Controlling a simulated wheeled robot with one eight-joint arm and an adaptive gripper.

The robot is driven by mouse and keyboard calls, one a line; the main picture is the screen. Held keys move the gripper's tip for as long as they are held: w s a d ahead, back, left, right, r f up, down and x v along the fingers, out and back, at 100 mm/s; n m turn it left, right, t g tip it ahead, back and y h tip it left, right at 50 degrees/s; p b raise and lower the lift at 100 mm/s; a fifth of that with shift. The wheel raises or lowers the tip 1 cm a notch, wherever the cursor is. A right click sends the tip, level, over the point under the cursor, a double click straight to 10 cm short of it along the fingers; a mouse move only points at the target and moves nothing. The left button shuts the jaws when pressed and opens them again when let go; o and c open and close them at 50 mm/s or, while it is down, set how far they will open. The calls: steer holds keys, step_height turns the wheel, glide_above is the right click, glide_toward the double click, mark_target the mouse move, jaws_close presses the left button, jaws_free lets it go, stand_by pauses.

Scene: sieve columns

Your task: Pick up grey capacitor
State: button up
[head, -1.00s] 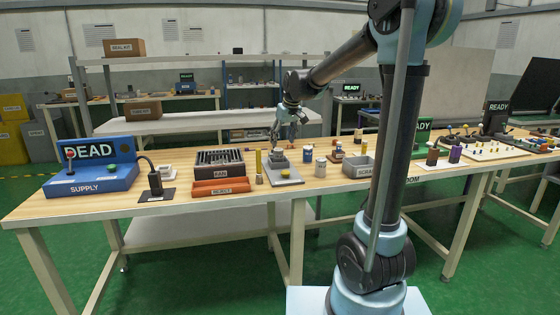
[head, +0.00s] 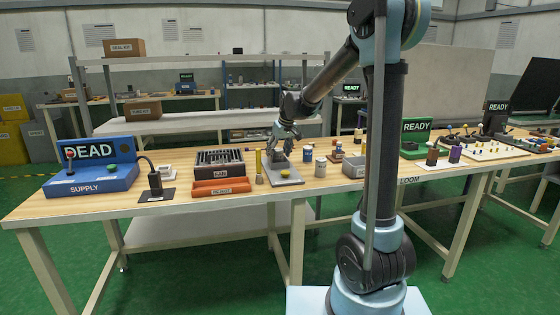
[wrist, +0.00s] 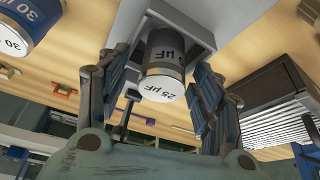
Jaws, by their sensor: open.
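The grey capacitor (wrist: 164,55), a dark grey cylinder marked 25 µF with a white end, stands in a grey holder (wrist: 205,30) in the wrist view. My gripper (wrist: 161,70) is open, with one finger on each side of the capacitor. Small gaps show between the fingers and its sides, so it is not clasped. In the head view my gripper (head: 280,147) is low over the holder on its grey plate (head: 288,180), and it partly hides the capacitor there.
A blue-and-white 30 µF capacitor (wrist: 28,25) stands close to the left in the wrist view. A dark ribbed box (head: 218,166) with a red tray (head: 221,188) and a yellow post (head: 258,164) stand left of the plate in the head view. A bin (head: 352,167) is to the right.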

steer(key=c, duration=1.2)
steer(key=shift+r, duration=0.1)
